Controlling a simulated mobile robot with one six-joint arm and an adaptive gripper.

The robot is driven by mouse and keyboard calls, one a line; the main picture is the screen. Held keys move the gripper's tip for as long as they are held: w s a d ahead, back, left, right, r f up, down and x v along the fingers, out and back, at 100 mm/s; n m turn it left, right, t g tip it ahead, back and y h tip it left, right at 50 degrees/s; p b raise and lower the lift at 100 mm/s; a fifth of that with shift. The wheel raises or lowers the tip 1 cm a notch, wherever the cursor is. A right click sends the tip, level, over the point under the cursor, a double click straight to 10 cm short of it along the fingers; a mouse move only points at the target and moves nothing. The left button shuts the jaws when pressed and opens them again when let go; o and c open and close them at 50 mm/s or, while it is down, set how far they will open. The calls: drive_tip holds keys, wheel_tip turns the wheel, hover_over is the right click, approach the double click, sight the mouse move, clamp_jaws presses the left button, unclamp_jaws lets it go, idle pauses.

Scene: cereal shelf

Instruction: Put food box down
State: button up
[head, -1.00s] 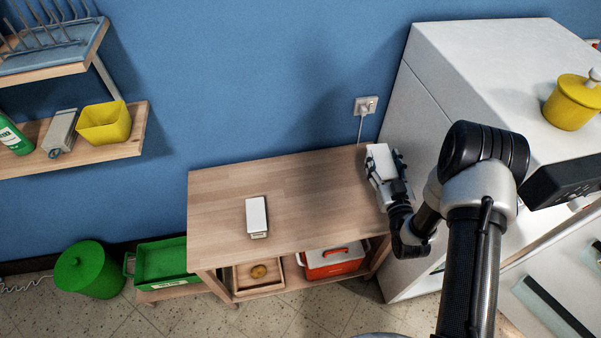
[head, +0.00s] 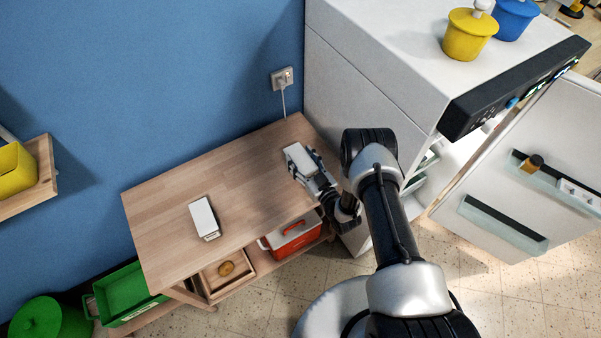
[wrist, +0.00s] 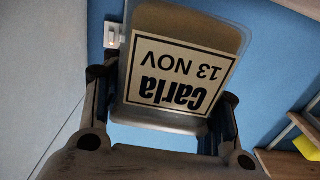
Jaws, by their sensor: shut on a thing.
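My gripper (head: 311,168) is shut on a white food box (head: 298,157) at the right end of the wooden table (head: 165,232). In the wrist view the food box (wrist: 186,22) sits between the fingers, and its label (wrist: 180,75) reads "Carla 13 NOV" upside down. From the head view I cannot tell whether the box touches the tabletop or is held just above it. A second white box (head: 204,217) lies on the table to the left, apart from my gripper.
A white fridge (head: 350,72) with its door (head: 525,185) open stands right of the table. The tabletop between the two boxes is clear. A red and white cooler (head: 290,232) and a wooden tray (head: 213,280) sit on the lower shelf. A socket with a plug (head: 283,78) is on the wall.

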drive_tip(key=shift+f+b, duration=0.85)
drive_tip(key=shift+f, duration=2.6)
drive_tip(key=shift+f, duration=0.1)
drive_tip(key=o, duration=1.3)
drive_tip(key=shift+f, duration=0.1)
drive_tip(key=shift+s+d, duration=0.2)
drive_tip(key=p+v, duration=0.1)
drive_tip(key=v, duration=1)
drive_tip(key=shift+s+p, duration=0.2)
drive_tip(key=shift+p, duration=0.2)
drive_tip(key=shift+d, duration=0.15)
